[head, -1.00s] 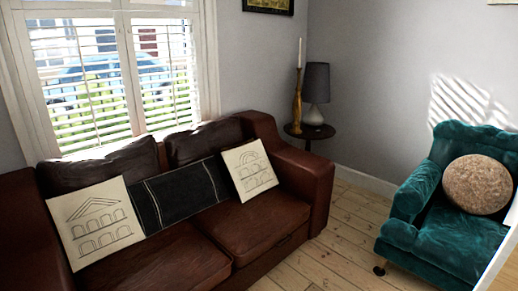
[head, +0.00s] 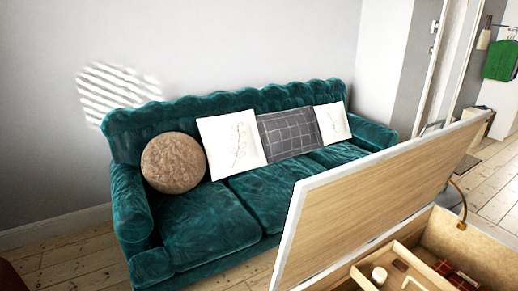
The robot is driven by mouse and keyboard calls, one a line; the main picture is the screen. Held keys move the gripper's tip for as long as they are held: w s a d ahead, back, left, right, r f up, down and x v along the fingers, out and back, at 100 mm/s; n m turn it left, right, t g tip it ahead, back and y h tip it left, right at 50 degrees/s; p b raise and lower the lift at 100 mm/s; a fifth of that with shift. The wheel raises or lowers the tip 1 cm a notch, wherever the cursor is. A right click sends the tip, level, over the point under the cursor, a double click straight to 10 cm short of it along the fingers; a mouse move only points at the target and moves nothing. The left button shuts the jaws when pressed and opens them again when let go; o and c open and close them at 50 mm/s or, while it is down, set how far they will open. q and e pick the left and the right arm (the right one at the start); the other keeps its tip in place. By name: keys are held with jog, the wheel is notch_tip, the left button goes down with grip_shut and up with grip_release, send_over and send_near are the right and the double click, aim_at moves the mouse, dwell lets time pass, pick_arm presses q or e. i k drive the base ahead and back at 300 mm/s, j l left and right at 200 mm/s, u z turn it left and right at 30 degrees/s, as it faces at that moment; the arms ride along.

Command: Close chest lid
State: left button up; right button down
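The chest (head: 482,250) is at the lower right of the head view, cut off by the bottom and right edges. Its lid (head: 365,205) is raised and tilted, with a light wood inner face and a white edge. The chest's inside is open to view, with a wooden tray (head: 403,251) holding a white item (head: 379,275) and a red-patterned item. A curved metal piece (head: 460,203) shows between lid and chest at the right. Neither of my grippers is in view.
A green velvet sofa (head: 225,214) with several cushions stands along the wall behind the lid. Bare floorboards (head: 65,250) show at the lower left. An open doorway with a green garment (head: 502,60) is at the far right.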

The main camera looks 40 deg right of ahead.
aim_at(335, 213)
jog(key=i+z, duration=0.35)
jog(key=i, duration=1.4)
jog(key=i+z, duration=0.15)
jog(key=z, duration=0.35)
jog(key=i+j+z, duration=0.15)
jog(key=z, duration=0.35)
jog(key=i+j+z, duration=0.15)
jog(key=z, duration=0.3)
